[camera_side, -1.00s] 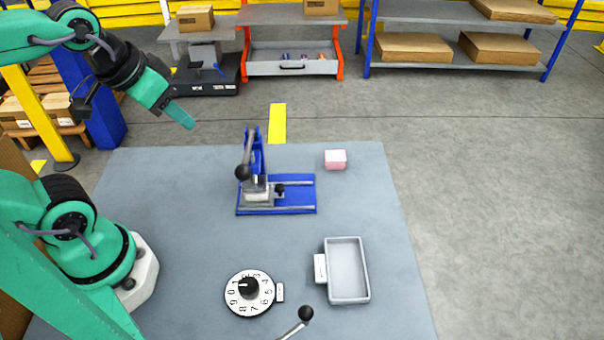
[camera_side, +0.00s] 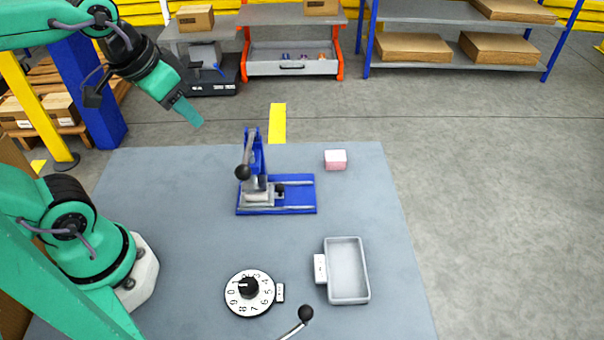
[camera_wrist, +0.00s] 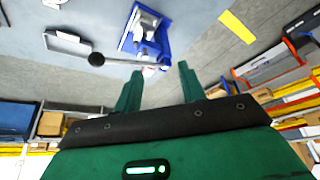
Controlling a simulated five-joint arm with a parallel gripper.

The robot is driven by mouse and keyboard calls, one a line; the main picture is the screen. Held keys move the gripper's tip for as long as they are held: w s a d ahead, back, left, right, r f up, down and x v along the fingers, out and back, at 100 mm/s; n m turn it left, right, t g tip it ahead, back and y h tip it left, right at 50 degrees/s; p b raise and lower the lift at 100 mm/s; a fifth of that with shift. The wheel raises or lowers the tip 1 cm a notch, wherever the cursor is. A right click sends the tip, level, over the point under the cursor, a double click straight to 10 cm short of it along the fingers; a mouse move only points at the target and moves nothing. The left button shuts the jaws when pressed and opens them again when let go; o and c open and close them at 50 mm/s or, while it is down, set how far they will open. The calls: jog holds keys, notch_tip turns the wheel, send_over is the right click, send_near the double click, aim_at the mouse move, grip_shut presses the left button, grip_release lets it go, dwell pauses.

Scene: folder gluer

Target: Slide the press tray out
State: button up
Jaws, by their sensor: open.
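The press is a blue stand with a black-knobbed lever (camera_side: 244,171) on a blue base with rails (camera_side: 300,196). Its grey press tray (camera_side: 257,198) sits at the left end of the rails, under the press head, with a black knob (camera_side: 280,189) on its right side. My gripper (camera_side: 194,118) is in the air to the upper left of the press, apart from it. In the wrist view my gripper (camera_wrist: 158,85) has its two fingers spread with nothing held between them; the blue press base (camera_wrist: 128,38) shows beyond them, its lever knob (camera_wrist: 96,59) nearer.
A pink-and-white block (camera_side: 335,160) lies right of the press. A grey open bin (camera_side: 347,298), a numbered dial (camera_side: 262,300) and a black-knobbed lever (camera_side: 305,313) stand nearer the front. The table (camera_side: 190,215) is clear between the press and my base.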

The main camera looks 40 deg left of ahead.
jog(key=w+d+f+m+g, duration=0.2)
jog(key=w+d+f+g, duration=0.15)
jog(key=w, duration=0.55)
jog(key=m+g+y, duration=0.1)
jog(key=m+g, duration=0.1)
jog(key=g, duration=0.4)
send_near(280, 186)
jog(key=shift+s+d+f+t, duration=0.1)
jog(key=shift+s+d+t, duration=0.15)
jog(key=shift+f, duration=0.15)
jog(key=shift+a+x, duration=0.15)
jog(key=shift+x, duration=1.75)
jog(key=shift+a+x, duration=0.15)
jog(key=shift+x, duration=1.75)
